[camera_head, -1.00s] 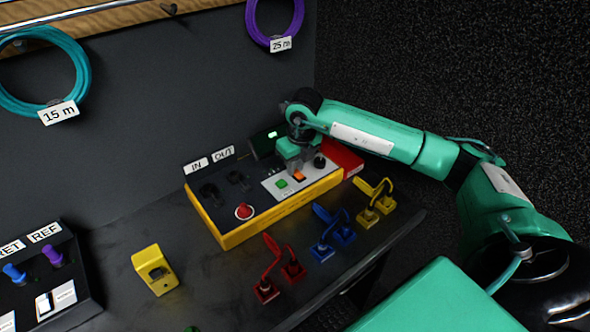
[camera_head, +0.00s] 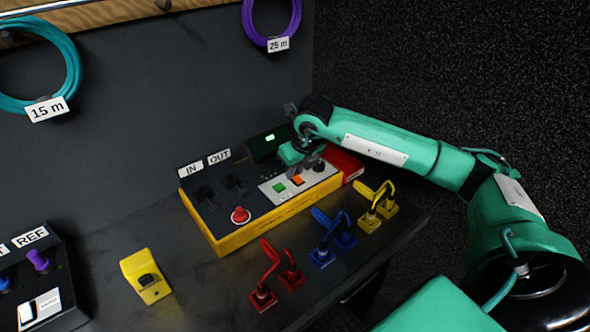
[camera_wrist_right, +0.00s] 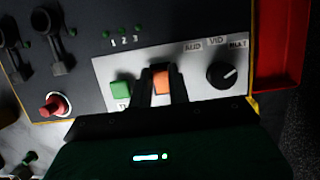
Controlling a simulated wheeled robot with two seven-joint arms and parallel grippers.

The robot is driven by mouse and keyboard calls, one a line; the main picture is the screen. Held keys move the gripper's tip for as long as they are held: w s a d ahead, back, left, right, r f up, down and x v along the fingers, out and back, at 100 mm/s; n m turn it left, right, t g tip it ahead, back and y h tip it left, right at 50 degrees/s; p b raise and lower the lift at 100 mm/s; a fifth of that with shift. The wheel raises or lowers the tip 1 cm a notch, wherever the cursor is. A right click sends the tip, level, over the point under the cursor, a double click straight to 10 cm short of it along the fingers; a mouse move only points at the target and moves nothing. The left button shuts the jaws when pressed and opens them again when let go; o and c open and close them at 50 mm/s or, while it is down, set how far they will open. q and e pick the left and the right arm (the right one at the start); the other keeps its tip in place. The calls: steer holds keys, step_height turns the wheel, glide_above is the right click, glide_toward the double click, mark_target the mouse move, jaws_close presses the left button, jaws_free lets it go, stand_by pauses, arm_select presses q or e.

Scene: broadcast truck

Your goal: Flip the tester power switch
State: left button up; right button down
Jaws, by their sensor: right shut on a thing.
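The tester is a yellow-sided box (camera_head: 262,210) with a dark top on the bench. Its light panel carries an orange switch (camera_head: 298,181), a green button (camera_head: 279,187) and a black knob (camera_head: 319,165). My right gripper (camera_head: 303,174) reaches down over this panel. In the right wrist view the orange switch (camera_wrist_right: 162,82) sits between the two dark fingertips, which are shut on it. The green button (camera_wrist_right: 121,90) is just left of the fingers and the knob (camera_wrist_right: 226,75) to their right. My left gripper is not in view.
A red knob (camera_head: 240,215) and black levers (camera_head: 206,193) are on the tester's left part. Red (camera_head: 272,275), blue (camera_head: 334,240) and yellow (camera_head: 378,200) connectors line the front. A yellow block (camera_head: 146,277) is left.

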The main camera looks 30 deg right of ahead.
steer(key=shift+r, duration=0.1)
steer(key=c, duration=1.3)
jaws_free()
steer(key=shift+s+r, duration=0.15)
steer(key=shift+r, duration=0.3)
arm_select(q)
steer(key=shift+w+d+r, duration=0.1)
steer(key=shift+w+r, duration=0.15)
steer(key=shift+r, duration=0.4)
arm_select(e)
steer(key=v, duration=1.2)
steer(key=shift+s+r, duration=0.15)
steer(key=shift+r, duration=0.25)
